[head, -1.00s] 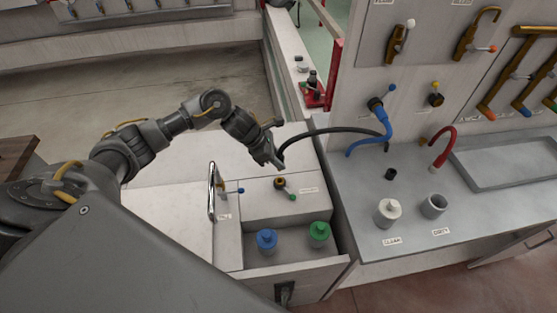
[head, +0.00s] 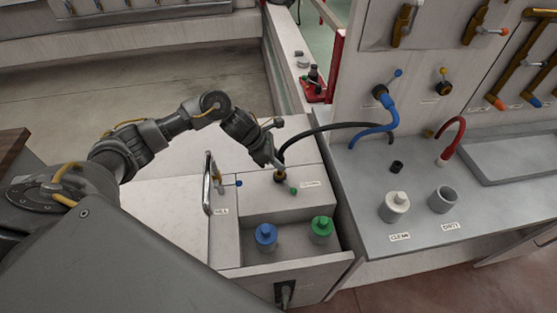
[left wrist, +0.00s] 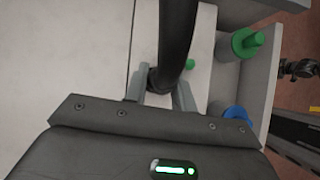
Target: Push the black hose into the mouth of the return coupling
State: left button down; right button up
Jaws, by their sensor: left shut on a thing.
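The black hose (head: 335,126) arcs from the grey counter on the right over to my left gripper (head: 277,166). My left gripper is shut on the hose near its end. The return coupling (head: 279,178), a small brass fitting with a green-tipped lever, sits on top of the white cabinet, directly below the gripper. The hose end is at or just over the coupling's mouth; I cannot tell whether it is inside. In the left wrist view the hose (left wrist: 175,45) runs down between the two fingers, and the coupling's mouth is hidden. My right gripper is not in view.
A blue-tipped tap (head: 221,183) stands left of the coupling. An open drawer in front holds a blue-capped bottle (head: 265,236) and a green-capped bottle (head: 321,229). A blue hose (head: 375,133) and a red hose (head: 453,135) stand on the right counter.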

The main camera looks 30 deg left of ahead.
pick_arm(q)
jog(key=shift+b, duration=0.35)
jog(key=shift+b, duration=0.55)
dwell(1.0)
dwell(0.4)
jog(key=shift+f+b, duration=0.15)
jog(key=shift+b, duration=0.25)
jog(key=shift+f+b, duration=0.3)
jog(key=shift+b, duration=0.05)
jog(key=shift+f+b, duration=1.35)
jog(key=shift+b, duration=0.3)
jog(key=c, duration=1.1)
grip_release()
